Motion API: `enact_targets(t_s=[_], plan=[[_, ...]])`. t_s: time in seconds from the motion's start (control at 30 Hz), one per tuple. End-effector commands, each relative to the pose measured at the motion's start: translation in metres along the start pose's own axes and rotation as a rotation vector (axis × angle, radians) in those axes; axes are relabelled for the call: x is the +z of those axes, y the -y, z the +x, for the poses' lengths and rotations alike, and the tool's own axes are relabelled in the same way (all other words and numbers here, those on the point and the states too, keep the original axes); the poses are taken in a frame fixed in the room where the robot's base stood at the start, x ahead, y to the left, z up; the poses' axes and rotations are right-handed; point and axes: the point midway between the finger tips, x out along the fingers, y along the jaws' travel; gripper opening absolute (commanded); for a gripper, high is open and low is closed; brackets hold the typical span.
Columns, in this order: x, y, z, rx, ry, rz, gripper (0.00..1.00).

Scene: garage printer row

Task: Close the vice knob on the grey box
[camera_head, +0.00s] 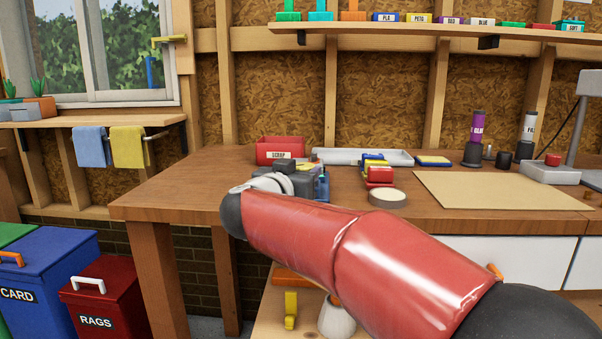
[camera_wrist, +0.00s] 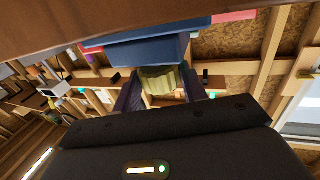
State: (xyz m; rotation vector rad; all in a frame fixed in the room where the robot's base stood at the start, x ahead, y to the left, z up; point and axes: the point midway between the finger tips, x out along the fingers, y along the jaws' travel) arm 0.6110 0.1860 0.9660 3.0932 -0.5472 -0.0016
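In the wrist view, a pale yellow ribbed knob (camera_wrist: 162,79) sits between the two dark fingers of my gripper (camera_wrist: 163,84). The fingertips flank it closely. I see no clear gap, but cannot tell whether they press on it. The knob is at the near end of a blue block (camera_wrist: 150,52), beside the brown table surface. In the head view, my red arm hides the fingers and the knob. A blue part (camera_head: 322,190) shows just behind my arm's end. No grey box can be made out clearly there.
On the workbench (camera_head: 170,190) stand a red SCRAP bin (camera_head: 281,150), a grey tray (camera_head: 345,156), a stack of coloured blocks (camera_head: 379,174) and a round tin (camera_head: 388,197), close to my arm. A tan mat (camera_head: 500,190) lies clear at right.

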Motion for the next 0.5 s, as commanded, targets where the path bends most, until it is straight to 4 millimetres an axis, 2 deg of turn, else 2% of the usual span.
enact_targets(t_s=[0.03,0.17,0.5], plan=[[-0.0008,0.0002,-0.0001,-0.001,-0.002,0.0,0.47],[-0.0008,0.0001,-0.0001,-0.001,-0.002,0.0,0.64],[-0.0006,0.0003,-0.0045,-0.002,-0.001,0.001,0.64]])
